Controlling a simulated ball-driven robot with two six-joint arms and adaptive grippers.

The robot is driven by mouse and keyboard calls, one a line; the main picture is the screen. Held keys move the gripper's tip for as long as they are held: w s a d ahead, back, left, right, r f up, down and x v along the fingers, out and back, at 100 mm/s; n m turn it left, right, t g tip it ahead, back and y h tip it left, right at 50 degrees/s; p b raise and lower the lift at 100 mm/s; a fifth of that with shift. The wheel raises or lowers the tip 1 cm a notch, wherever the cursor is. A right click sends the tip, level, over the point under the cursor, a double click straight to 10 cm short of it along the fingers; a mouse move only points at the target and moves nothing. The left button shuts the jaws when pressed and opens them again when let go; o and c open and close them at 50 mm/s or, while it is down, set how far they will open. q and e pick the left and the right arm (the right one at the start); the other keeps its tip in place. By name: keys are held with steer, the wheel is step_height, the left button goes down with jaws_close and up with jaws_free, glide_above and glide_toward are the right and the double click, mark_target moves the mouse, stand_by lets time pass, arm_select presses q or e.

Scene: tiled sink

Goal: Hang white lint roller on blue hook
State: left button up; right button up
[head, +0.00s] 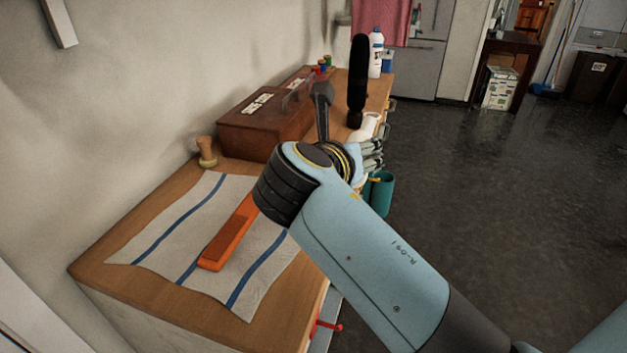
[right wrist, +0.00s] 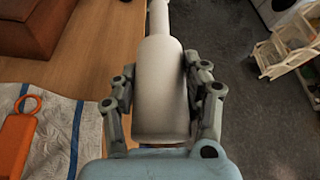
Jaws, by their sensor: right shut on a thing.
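The white lint roller (right wrist: 163,90) is between the fingers of my right gripper (right wrist: 165,92), which is shut on it. In the right wrist view its wide roll is in the grip and its narrower end points away. In the head view, part of the white roller (head: 368,124) shows beyond my right gripper (head: 371,152), near the counter's right edge. My own arm hides much of that area. I cannot make out a blue hook in either view. A red hook (head: 329,326) sticks out from the counter's front side. My left gripper is not in view.
A striped cloth (head: 165,245) with an orange brush-like thing (head: 224,245) lies on the wooden counter (head: 105,257). A dark wooden box (head: 262,130) stands behind. A teal cup (head: 382,195) is at the counter's side. Dark floor (head: 500,190) is open on the right.

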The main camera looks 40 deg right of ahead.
steer(key=w+f, duration=0.1)
steer(key=w, duration=0.1)
steer(key=w+f, duration=0.2)
steer(key=w, duration=0.1)
steer(key=w+a+f+b, duration=0.1)
steer(key=w+f, duration=0.1)
steer(key=shift+w, duration=0.4)
step_height(320, 180, down, 4)
steer(key=shift+r+b, duration=0.1)
steer(key=shift+b, duration=0.4)
steer(key=shift+f, duration=0.25)
steer(key=shift+f, duration=0.15)
steer(key=o, duration=1.2)
steer(key=shift+a, duration=0.1)
